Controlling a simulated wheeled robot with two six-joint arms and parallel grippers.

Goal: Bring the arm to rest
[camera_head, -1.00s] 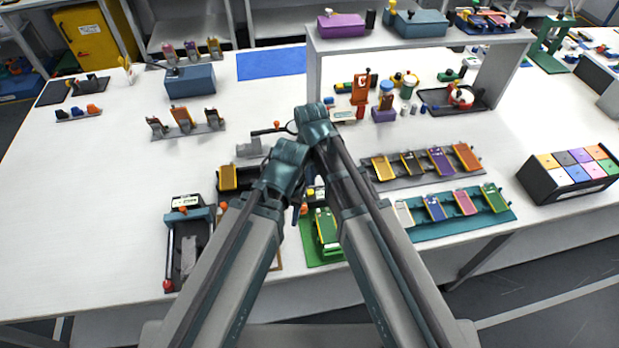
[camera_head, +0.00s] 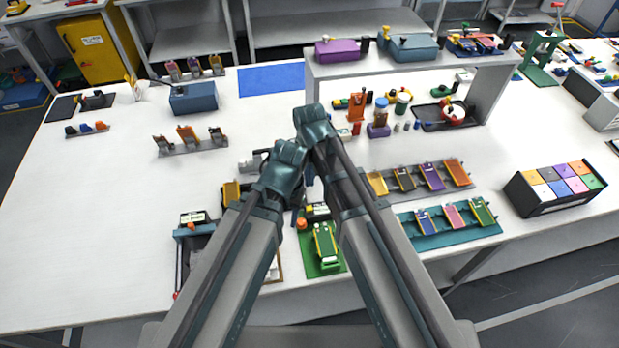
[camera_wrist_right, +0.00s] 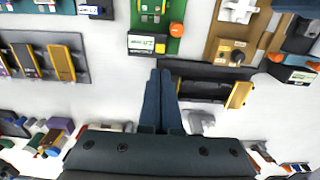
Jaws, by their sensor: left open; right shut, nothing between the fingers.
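Both of my arms reach up from the bottom of the head view and lean together over the white table (camera_head: 90,220). My left gripper (camera_head: 286,166) is the lower one; its jaws are open, with the fingers mostly hidden behind the hand. My right gripper (camera_head: 313,124) is just above and right of it, close beside it. In the right wrist view my right gripper (camera_wrist_right: 160,82) has its two dark fingers together with nothing between them. The fingers appear in front of bare table and a dark tray (camera_wrist_right: 205,82); their height above it is not clear.
A green stand (camera_head: 322,262) sits between my forearms. Racks of coloured pouch cells (camera_head: 445,228) and a black box of coloured cells (camera_head: 555,190) are to the right. A white shelf (camera_head: 490,95) stands behind. The left table area is mostly clear.

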